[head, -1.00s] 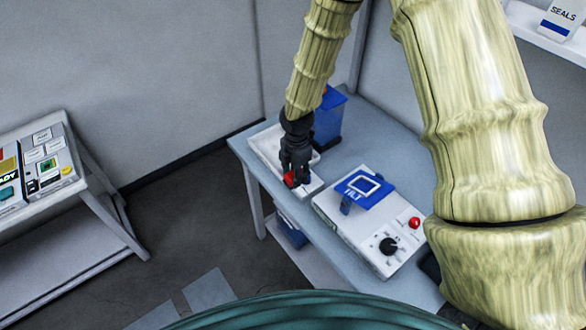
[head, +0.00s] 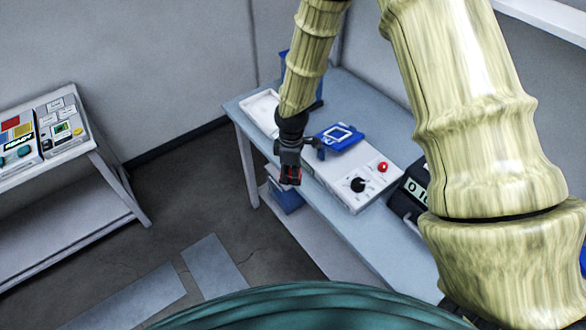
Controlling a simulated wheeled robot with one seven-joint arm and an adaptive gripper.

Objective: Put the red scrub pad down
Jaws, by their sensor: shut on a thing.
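My gripper (head: 289,177) is shut on the red scrub pad (head: 291,174), in the head view. Only a small part of the pad shows between the dark fingers. The gripper appears at the front left edge of the pale blue table (head: 377,108), beside the white device (head: 353,200). I cannot tell its exact height over the table or whether it is past the edge. A shallow white tray (head: 257,108) stands at the table's far left, partly hidden by my arm.
The white device carries a blue tilting plate (head: 340,137), a black knob (head: 358,185) and a red button (head: 382,167). A black device (head: 404,197) stands right of it. A blue container (head: 319,93) is behind my arm. Another table (head: 105,185) with panels stands left, across open floor.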

